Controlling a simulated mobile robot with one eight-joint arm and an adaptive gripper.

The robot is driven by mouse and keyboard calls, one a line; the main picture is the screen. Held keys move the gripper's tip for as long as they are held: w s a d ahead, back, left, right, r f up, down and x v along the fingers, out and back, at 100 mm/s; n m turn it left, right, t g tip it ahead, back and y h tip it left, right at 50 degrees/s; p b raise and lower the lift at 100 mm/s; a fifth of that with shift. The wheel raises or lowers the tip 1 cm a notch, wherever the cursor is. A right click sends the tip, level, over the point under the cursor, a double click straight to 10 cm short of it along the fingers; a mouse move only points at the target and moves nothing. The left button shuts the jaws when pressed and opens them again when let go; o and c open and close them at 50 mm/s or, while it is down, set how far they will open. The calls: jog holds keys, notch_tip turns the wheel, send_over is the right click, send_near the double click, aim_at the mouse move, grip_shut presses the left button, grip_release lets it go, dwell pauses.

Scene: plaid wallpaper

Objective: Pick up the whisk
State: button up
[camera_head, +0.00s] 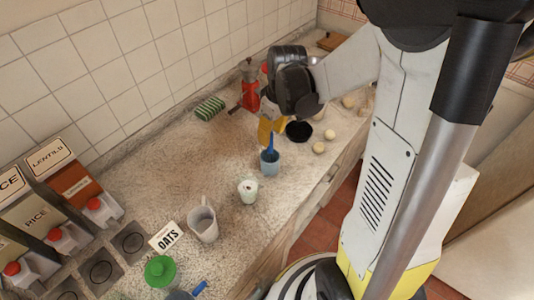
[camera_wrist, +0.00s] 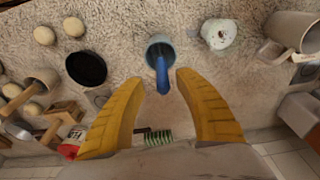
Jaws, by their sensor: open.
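A blue handle (camera_head: 270,143), which I take for the whisk, sticks up out of a blue cup (camera_head: 269,166) on the counter; its lower end is hidden in the cup. In the wrist view the handle (camera_wrist: 162,76) points toward the camera from the cup (camera_wrist: 158,42). My gripper (camera_wrist: 162,80) is open, its yellow fingers on either side of the handle's near end, with nothing visibly held. In the head view my gripper (camera_head: 266,131) is just behind the handle; contact cannot be told.
A black bowl (camera_head: 298,131) and several pale balls (camera_head: 318,148) lie right of the cup. A white-green cup (camera_head: 248,190) and a grey mug (camera_head: 203,222) stand nearer. A green striped item (camera_head: 209,108) and red moka pot (camera_head: 250,92) are by the wall.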

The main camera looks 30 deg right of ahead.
aim_at(269, 146)
jog(key=f, duration=0.1)
jog(key=f+b, duration=0.1)
jog(key=f, duration=0.3)
jog(key=shift+w+a+f+b, duration=0.15)
jog(key=shift+w+a+b, duration=0.15)
grip_shut()
